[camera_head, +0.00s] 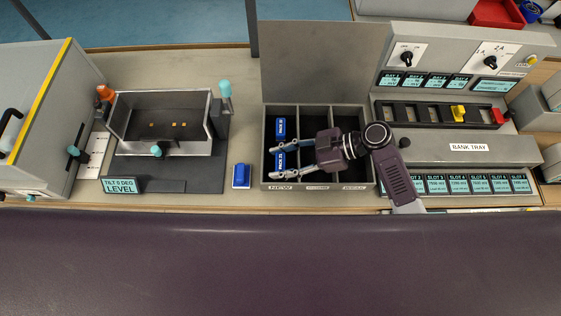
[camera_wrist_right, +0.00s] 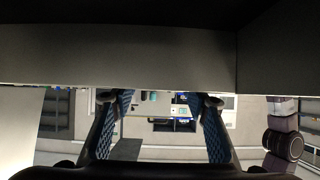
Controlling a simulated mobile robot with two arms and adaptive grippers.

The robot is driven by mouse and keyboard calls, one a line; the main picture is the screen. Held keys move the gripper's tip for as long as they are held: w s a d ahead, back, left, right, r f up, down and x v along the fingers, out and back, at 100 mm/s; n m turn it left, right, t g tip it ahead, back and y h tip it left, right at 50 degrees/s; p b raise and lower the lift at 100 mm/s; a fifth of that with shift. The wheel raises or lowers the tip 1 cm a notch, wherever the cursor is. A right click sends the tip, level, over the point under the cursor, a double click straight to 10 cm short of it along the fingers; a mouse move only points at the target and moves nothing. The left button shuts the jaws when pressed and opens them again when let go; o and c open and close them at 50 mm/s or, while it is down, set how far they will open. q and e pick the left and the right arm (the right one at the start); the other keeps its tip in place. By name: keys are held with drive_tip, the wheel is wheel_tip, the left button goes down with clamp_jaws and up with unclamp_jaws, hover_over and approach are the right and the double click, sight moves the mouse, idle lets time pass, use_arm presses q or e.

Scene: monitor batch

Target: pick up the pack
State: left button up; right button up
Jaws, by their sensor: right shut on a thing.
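The three-part sorting box (camera_head: 266,150) stands mid-bench with its lid raised. Its left compartment, labelled NEW, holds blue packs. One blue pack (camera_head: 281,126) stands at the back of that compartment. My right gripper (camera_head: 276,162) reaches in from the right, with one finger on each side of the front blue pack (camera_head: 281,158), and is shut on it. The pack still appears inside the compartment; I cannot tell whether it is lifted. The right wrist view shows both fingers (camera_wrist_right: 160,118) and a grey surface across the top, but no clear view of the pack. My left gripper is not in view.
A separate blue block (camera_head: 241,176) lies left of the box. Further left is an open metal tray (camera_head: 160,147) on a tilt fixture. The bank tray console (camera_head: 455,148) stands close on the right. The raised lid (camera_head: 318,60) rises behind the box.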

wheel_tip(320, 180, up, 20)
drive_tip(key=b, duration=0.3)
drive_tip(key=d+r+m+t+h, duration=0.2)
drive_tip(key=d+m+t, duration=0.5)
drive_tip(key=d, duration=1.2)
drive_tip(key=shift+d+r, duration=0.2)
drive_tip(key=shift+r, duration=0.25)
drive_tip(key=shift+a, duration=0.1)
drive_tip(key=n+g+y, duration=0.2)
drive_tip(key=n+g, duration=0.5)
hover_over(280, 161)
wheel_tip(280, 161, down, 3)
